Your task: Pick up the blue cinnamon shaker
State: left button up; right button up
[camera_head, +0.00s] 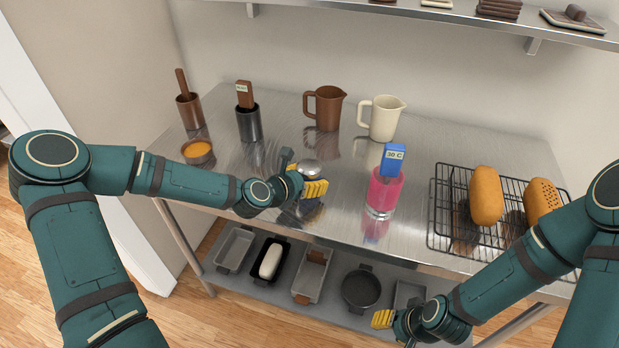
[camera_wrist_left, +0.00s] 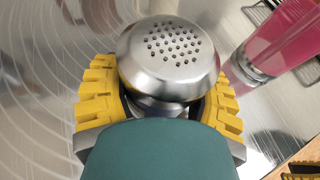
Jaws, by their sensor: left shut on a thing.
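The cinnamon shaker shows a silver domed top with holes (camera_wrist_left: 172,55) in the left wrist view. In the head view its silver top (camera_head: 311,167) shows just above the yellow fingers, and a little blue shows by them. My left gripper (camera_head: 303,188) is shut around the shaker's body, with one yellow finger on each side, also in the left wrist view (camera_wrist_left: 158,105). The fingers and wrist hide most of the body. I cannot tell whether its base touches the table. My right gripper (camera_head: 383,319) hangs low in front of the table; its opening is unclear.
A pink container (camera_head: 384,192) with a blue 30 C tag stands right of the shaker. Behind are a brown jug (camera_head: 325,108), a cream jug (camera_head: 385,119) and a dark metal cup (camera_head: 249,124). An orange-filled bowl (camera_head: 197,152) is left; a rack (camera_head: 455,215) with loaves is right.

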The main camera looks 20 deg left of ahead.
aim_at(310, 164)
pick_arm(q)
notch_tip(310, 164, up, 10)
jog(key=shift+p, duration=1.15)
jog(key=o, duration=0.6)
jog(key=c, duration=0.6)
jog(key=shift+f, duration=0.1)
